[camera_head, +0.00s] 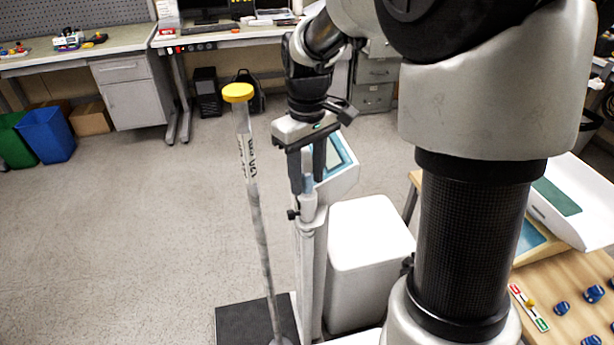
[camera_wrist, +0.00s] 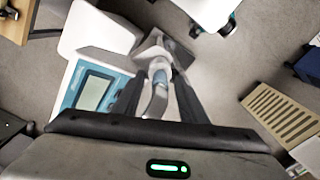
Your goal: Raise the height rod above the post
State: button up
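A pale post (camera_head: 311,265) rises from the floor area, with a white collar (camera_head: 308,207) and a small black side knob (camera_head: 292,214) at its top. A short blue-grey rod end (camera_head: 308,184), which looks like the height rod, stands upright out of the collar. My gripper (camera_head: 307,184) points down over it, one dark finger on each side. In the wrist view the rod end (camera_wrist: 159,77) also shows between the two fingers. I cannot tell whether the fingers touch it. The rod's lower part is hidden inside the post.
A tall clear tube with a yellow cap (camera_head: 238,93) stands just left of the post. A device with a blue-framed screen (camera_head: 338,158) and a white box (camera_head: 368,235) are close on the right. A wooden table (camera_head: 560,280) is farther right. Open floor lies to the left.

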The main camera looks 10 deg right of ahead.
grip_shut()
notch_tip(320, 180, up, 24)
jog(key=p, duration=1.2)
grip_release()
notch_tip(320, 180, up, 18)
jog(key=shift+f, duration=0.25)
